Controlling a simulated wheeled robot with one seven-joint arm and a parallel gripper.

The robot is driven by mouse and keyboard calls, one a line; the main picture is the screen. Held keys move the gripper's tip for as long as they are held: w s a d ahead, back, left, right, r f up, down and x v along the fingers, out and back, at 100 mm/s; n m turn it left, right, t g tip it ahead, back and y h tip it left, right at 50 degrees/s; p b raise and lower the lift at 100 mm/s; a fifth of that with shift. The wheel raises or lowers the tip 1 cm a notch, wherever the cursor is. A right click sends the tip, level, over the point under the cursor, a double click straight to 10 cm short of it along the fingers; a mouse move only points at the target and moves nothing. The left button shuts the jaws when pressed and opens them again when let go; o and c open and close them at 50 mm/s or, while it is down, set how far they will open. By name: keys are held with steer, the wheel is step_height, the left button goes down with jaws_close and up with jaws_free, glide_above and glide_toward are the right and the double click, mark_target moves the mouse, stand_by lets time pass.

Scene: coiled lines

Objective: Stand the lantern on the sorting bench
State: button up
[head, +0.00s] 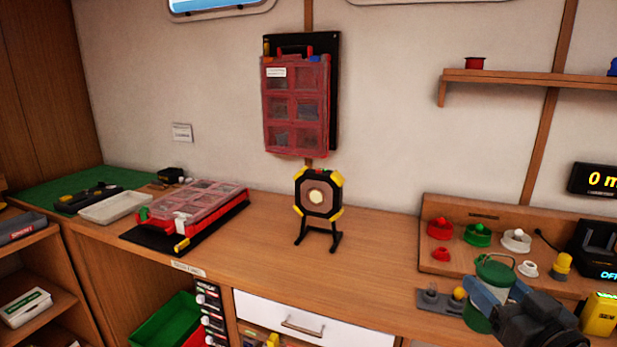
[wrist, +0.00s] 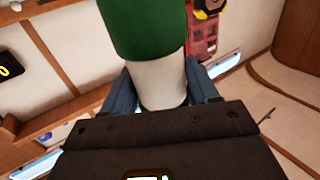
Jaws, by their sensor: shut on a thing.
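A lantern with green end parts, a pale middle and a thin handle (head: 495,268) shows at the lower right of the head view. In the wrist view its green end and pale middle (wrist: 155,80) fill the upper centre. My gripper (head: 488,292) has its blue-grey fingers on both sides of the pale middle and is shut on it; the fingers also show in the wrist view (wrist: 163,88). The lantern looks roughly upright. My gripper hides part of it. I cannot tell whether its base touches anything. The wooden bench (head: 375,270) runs along the wall; I cannot tell whether it is the sorting bench.
A black and yellow work light (head: 318,198) stands mid-bench. A red-lidded organiser case (head: 195,205) lies left of it, near a white tray (head: 115,206). Coloured reels (head: 478,235) and a black device (head: 596,250) are at the right. Bare wood lies between work light and reels.

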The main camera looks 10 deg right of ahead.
steer(key=s+a+f, duration=0.1)
steer(key=a+f, duration=0.4)
steer(key=f, duration=0.4)
steer(key=s+a+f, duration=0.1)
steer(key=a+f, duration=0.4)
steer(key=f, duration=0.4)
steer(key=s+a+f, duration=0.1)
steer(key=a+f, duration=0.4)
steer(key=f, duration=0.5)
steer(key=shift+s+a, duration=0.35)
steer(key=shift+a, duration=0.1)
